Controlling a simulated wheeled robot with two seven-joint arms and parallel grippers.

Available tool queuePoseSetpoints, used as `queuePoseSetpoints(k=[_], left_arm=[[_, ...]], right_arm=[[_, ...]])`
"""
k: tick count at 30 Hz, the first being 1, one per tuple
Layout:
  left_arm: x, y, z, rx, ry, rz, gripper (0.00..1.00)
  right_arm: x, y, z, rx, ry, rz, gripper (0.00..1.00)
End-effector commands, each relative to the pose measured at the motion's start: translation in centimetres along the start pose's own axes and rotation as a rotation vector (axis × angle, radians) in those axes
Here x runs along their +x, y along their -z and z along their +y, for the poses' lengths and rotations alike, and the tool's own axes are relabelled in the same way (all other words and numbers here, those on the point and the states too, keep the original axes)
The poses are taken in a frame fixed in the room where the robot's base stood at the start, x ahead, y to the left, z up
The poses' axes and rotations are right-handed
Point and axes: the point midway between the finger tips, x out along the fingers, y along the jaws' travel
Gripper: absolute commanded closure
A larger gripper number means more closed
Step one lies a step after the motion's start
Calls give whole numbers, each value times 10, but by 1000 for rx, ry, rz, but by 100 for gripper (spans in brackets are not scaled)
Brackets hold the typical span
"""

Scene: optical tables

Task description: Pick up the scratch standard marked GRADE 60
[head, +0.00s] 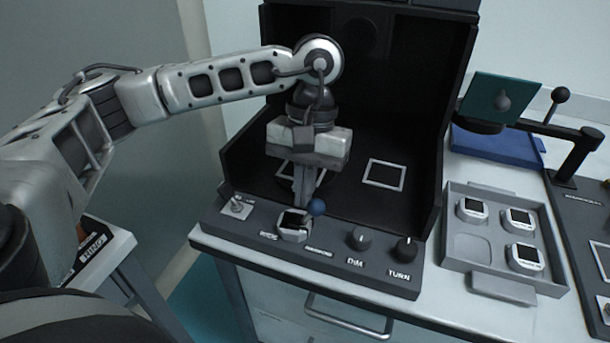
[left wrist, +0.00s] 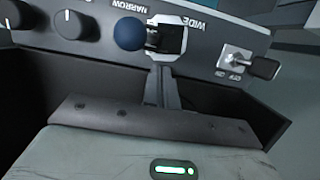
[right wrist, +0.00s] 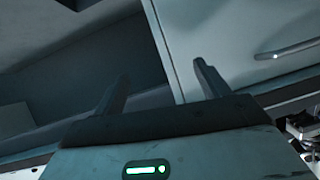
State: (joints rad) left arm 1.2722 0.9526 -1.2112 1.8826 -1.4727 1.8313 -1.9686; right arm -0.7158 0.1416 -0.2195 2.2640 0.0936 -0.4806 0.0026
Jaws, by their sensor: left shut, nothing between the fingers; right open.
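Three small white-rimmed scratch standards sit in a grey tray (head: 457,262) on the right in the head view: one at back left (head: 472,210), one at back right (head: 518,221), one at front right (head: 526,258). Their markings are too small to read, so I cannot tell which is GRADE 60. My left gripper (head: 303,200) is shut and empty, pointing down at the control panel beside a blue ball knob (head: 316,207). Its closed fingers (left wrist: 164,85) show close to that knob in the left wrist view. My right gripper (right wrist: 161,80) is open and empty, low before a cabinet front.
A black booth (head: 345,130) with two pale square outlines stands behind the panel (head: 335,262), which carries DIM and TURN knobs and a toggle switch (head: 237,207). A dark green plate on an arm (head: 500,100) rises behind the tray. The tray's front left place is empty.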

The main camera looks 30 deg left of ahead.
Motion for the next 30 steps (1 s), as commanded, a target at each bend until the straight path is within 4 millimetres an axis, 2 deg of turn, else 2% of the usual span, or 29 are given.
queuePoseSetpoints(k=[8,15,24,27,30], left_arm=[[0,0,0,0,0,0,100],[8,-21,0,4,-1,-1,100],[6,-23,0,3,1,-5,100],[1,-24,0,3,1,-4,100],[-13,-25,-1,1,-2,-3,100]], right_arm=[[0,0,0,0,0,2,25],[4,-5,1,-5,1,15,25],[1,-1,0,-9,3,17,25],[-1,0,0,-9,4,14,25],[-4,4,-1,-7,4,8,25]])
